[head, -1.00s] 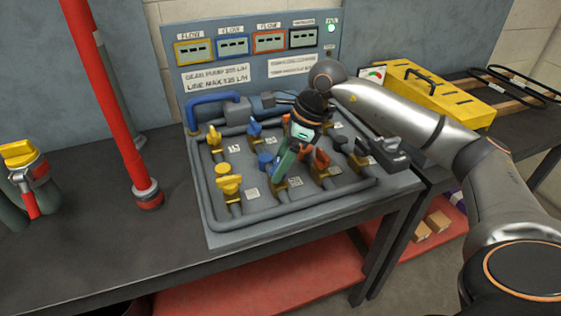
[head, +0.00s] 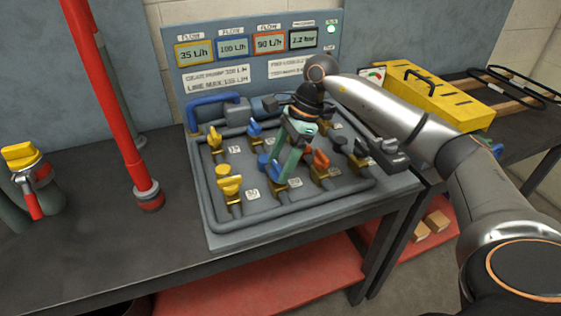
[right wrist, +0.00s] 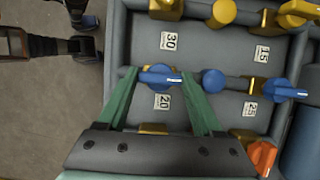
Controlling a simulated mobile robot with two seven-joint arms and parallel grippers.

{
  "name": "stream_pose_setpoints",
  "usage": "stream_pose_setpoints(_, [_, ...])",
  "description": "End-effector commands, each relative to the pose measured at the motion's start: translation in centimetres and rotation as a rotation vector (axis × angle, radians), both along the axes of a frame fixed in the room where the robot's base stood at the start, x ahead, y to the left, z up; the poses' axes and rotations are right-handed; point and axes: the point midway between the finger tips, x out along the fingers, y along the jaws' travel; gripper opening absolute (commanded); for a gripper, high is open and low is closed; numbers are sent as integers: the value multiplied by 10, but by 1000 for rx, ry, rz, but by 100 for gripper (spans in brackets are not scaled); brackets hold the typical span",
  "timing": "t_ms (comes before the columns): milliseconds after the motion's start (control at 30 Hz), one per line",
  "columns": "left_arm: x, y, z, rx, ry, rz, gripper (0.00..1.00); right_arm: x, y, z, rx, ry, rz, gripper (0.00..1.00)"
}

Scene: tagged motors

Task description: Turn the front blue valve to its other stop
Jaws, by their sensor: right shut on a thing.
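The front blue valve (right wrist: 160,77) lies by the tag "20" in the right wrist view. My right gripper (right wrist: 158,80) reaches down over it with its green fingers on either side of the blue handle, shut on it. The handle's white line points right in that view. In the head view my right gripper (head: 278,175) comes down from the upper right and partly hides this valve. The back blue valve (head: 254,129) stands farther back; it also shows by another tag in the right wrist view (right wrist: 290,92). My left gripper does not show clearly in either view.
Yellow valves (head: 230,188) stand to the left and an orange valve (head: 321,160) to the right, close to my fingers. A round blue knob (right wrist: 213,82) is beside the held valve. A red pipe (head: 115,110) rises left of the board. A yellow toolbox (head: 435,95) is at the right.

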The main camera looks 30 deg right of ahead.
Motion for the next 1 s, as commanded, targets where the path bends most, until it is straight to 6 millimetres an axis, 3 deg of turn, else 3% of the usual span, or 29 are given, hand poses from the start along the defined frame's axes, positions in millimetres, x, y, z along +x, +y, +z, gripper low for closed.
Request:
stream_pose_setpoints(233, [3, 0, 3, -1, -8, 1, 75, 1, -1, 1, -2, -4, -1, 12])
stream_pose_setpoints(267, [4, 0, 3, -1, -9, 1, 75, 1, -1, 1, -2, -4, -1, 71])
stream_pose_setpoints(500, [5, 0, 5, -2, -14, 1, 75, 0, 0, 1, -2, -2, -1, 98])
stream_pose_setpoints(800, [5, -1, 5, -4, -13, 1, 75, 0, -1, 3, 0, -1, -2, 98])
stream_pose_setpoints(1000, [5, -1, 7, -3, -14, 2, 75, -1, -12, 30, -1, -6, -4, 98])
